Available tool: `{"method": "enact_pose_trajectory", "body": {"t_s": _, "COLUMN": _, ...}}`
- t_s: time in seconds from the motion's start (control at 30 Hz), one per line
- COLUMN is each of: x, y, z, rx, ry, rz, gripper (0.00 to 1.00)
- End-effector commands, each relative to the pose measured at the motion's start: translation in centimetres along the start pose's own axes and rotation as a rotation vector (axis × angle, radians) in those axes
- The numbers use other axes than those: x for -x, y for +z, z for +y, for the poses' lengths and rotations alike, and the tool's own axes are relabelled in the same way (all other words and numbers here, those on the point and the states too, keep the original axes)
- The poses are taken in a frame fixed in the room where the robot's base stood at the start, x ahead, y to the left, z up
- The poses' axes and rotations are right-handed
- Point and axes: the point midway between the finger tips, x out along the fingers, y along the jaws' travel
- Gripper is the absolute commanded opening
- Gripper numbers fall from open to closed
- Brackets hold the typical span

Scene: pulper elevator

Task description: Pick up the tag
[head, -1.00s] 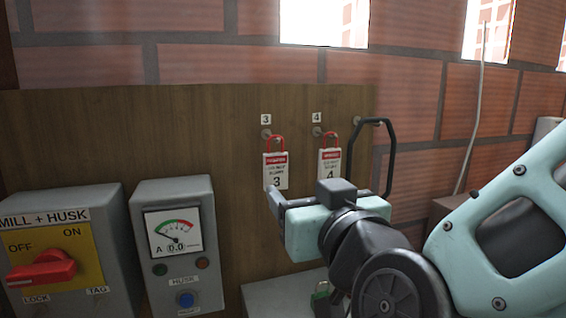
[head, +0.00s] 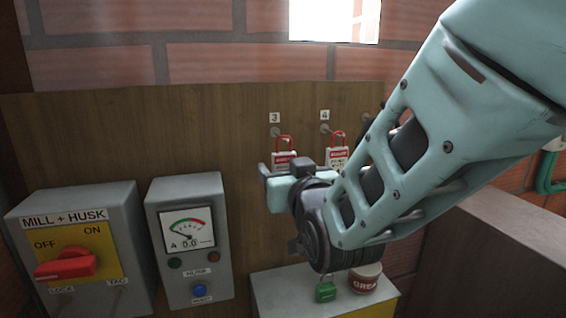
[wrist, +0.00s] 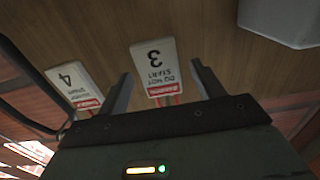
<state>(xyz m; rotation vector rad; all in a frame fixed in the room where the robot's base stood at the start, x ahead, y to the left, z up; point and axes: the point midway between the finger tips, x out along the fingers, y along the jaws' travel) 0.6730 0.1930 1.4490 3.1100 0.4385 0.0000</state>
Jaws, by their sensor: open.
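Two white tags with red headers and red loops hang from pegs on the wooden board. Tag 3 (head: 284,156) is under the label 3, and tag 4 (head: 337,154) is to its right. My gripper (head: 272,171) is in front of the board and hides the lower part of tag 3 in the head view. In the wrist view, upside down, tag 3 (wrist: 154,68) appears between the open, empty fingers (wrist: 164,88), beyond their tips. Tag 4 (wrist: 75,86) lies outside the left finger. I see no contact with either tag.
A grey switch box (head: 120,232) with a red handle and a meter box (head: 217,262) stand at left. A green padlock (head: 326,291) and a grease tin (head: 366,281) sit on a ledge below my arm. A brick wall is behind.

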Motion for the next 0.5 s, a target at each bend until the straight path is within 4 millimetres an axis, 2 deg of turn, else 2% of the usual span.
{"method": "enact_pose_trajectory", "body": {"t_s": 0.23, "x": -2.8, "y": -0.2, "z": 0.0, "rx": 0.002, "ry": 0.002, "rz": 0.0, "gripper": 0.67}}
{"method": "enact_pose_trajectory", "body": {"t_s": 0.5, "x": -3.5, "y": 0.1, "z": -0.1, "rx": -0.001, "ry": 0.0, "rz": 0.0, "gripper": 0.67}}
